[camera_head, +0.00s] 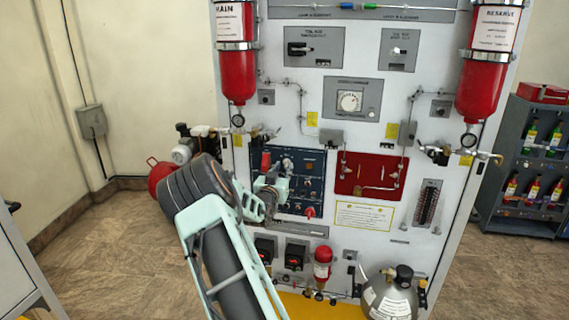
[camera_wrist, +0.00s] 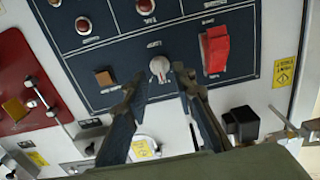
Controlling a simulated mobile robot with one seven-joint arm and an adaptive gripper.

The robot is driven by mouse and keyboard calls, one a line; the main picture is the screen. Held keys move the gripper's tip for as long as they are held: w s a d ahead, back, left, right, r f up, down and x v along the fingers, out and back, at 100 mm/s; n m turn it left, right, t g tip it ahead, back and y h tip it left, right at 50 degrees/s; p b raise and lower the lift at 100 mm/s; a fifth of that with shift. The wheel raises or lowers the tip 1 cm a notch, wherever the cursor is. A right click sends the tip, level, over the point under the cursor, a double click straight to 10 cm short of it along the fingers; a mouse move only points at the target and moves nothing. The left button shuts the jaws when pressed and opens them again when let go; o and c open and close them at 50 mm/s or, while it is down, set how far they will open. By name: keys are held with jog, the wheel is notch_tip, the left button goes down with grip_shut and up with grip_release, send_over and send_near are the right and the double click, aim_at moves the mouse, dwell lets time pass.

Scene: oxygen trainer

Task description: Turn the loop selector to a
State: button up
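A small light knob (camera_wrist: 158,66), which appears to be the loop selector, sits on the dark blue panel (camera_wrist: 110,62) under a label too small to read. In the wrist view its pointer is roughly upright. My gripper (camera_wrist: 159,79) is open, with one dark finger on each side of the knob's near end. I cannot tell whether the fingers touch it. In the head view my gripper (camera_head: 275,182) is in front of the left part of the blue panel (camera_head: 312,185) and hides some of it.
In the wrist view a red guarded switch (camera_wrist: 214,50) is close right of the knob and a brown square button (camera_wrist: 104,77) is to the left. A red panel (camera_head: 368,175) adjoins in the head view. A grey cylinder (camera_head: 390,298) stands at the rack's foot.

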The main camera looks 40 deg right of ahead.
aim_at(286, 163)
jog(key=shift+x, duration=1.4)
jog(key=shift+c, duration=0.4)
grip_shut()
jog(key=shift+f, duration=0.1)
jog(key=shift+f+n+b, duration=0.15)
jog(key=shift+n+b, duration=0.55)
jog(key=shift+b, duration=0.25)
jog(key=n+b, duration=0.2)
jog(key=b, duration=0.1)
jog(key=n+b, duration=0.3)
jog(key=n, duration=0.2)
jog(key=shift+w+a+n+b, duration=0.1)
jog(key=shift+n+b, duration=0.2)
jog(key=shift+b, duration=0.1)
